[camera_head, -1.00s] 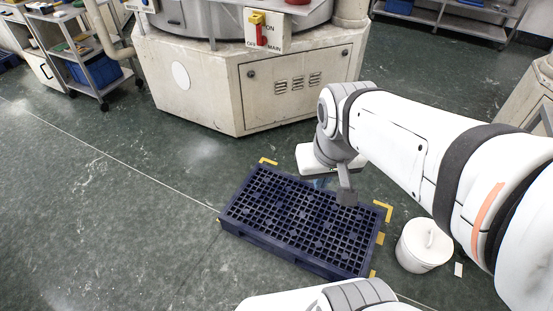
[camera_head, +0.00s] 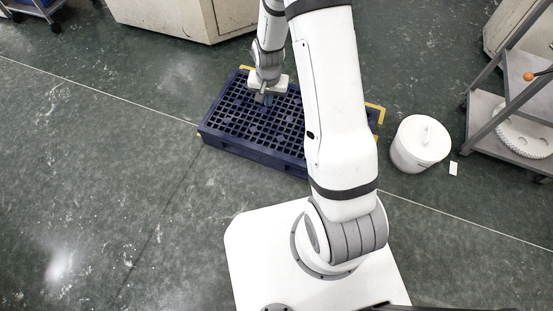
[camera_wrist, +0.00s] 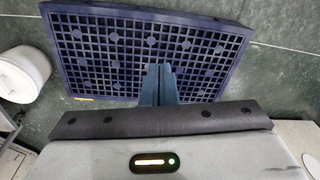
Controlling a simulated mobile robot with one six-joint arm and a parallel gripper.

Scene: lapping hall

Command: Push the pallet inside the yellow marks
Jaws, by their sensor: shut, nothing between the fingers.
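The dark blue grid-top pallet (camera_head: 237,142) lies flat on the floor in the head view, with my arm hiding part of its right side. Yellow marks show at its far left corner (camera_head: 246,68) and its far right corner (camera_head: 376,112). The other marks are small or hidden, so I cannot tell whether the whole pallet is inside. My gripper (camera_head: 266,99) points down over the pallet, shut and empty. In the wrist view the shut fingers (camera_wrist: 159,72) overlap the pallet grid (camera_wrist: 105,60); contact is unclear. A yellow strip (camera_wrist: 82,98) shows by the pallet's edge.
A white lidded bucket (camera_head: 420,144) stands right of the pallet. A grey shelf cart (camera_head: 510,125) is at the far right. A cream machine base (camera_head: 185,18) stands behind the pallet. The floor left of the pallet is clear, crossed by a thin white line.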

